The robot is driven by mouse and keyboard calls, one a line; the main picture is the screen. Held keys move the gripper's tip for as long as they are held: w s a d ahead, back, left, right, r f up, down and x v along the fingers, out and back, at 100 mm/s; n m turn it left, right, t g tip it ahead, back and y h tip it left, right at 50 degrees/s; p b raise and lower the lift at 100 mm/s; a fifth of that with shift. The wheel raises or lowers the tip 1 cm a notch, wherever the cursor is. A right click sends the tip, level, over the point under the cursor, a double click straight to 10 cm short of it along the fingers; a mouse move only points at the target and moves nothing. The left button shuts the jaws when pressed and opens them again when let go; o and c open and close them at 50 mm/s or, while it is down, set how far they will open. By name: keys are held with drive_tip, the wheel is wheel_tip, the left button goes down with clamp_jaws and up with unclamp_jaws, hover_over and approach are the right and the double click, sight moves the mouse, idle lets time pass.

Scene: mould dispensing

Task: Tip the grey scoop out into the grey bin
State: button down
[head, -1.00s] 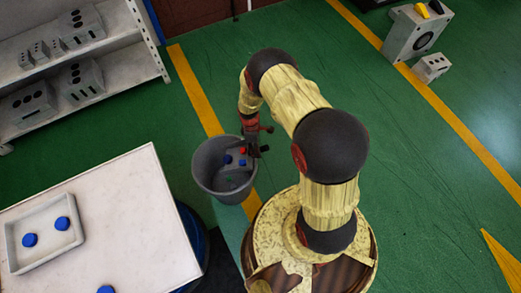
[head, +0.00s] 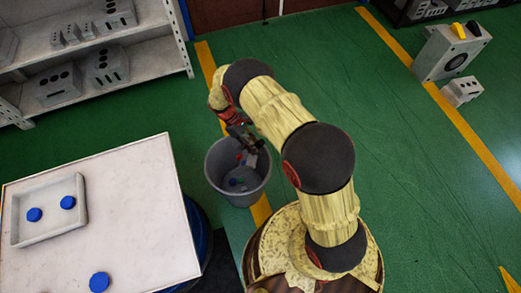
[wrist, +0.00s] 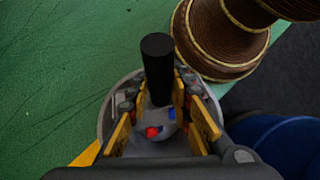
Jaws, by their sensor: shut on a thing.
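The grey bin (head: 217,186) stands on the floor beside the table; its rim also shows in the wrist view (wrist: 104,118). My gripper (head: 246,137) is over the bin's mouth, shut on the scoop's dark handle (wrist: 158,62). The scoop's grey pan (head: 252,160) is within the bin's opening and looks tilted downward. A red piece (wrist: 152,132) and a blue piece (wrist: 172,114) show between the fingers in the wrist view. I cannot tell whether they lie in the scoop or on the bin's floor.
A white table (head: 130,215) stands left of the bin, with a pale tray (head: 47,236) holding two blue discs and a loose blue disc (head: 99,282). Shelves (head: 150,62) stand behind. A grey machine block (head: 448,52) stands far right. Green floor between is clear.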

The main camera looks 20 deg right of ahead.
drive_tip(key=w+a+b, duration=0.1)
drive_tip(key=a+r+g+h+b, duration=0.1)
drive_tip(key=a, duration=0.1)
drive_tip(key=shift+w+r, duration=0.2)
drive_tip(key=shift+w, duration=0.15)
drive_tip(key=shift+p, duration=0.4)
idle(1.5)
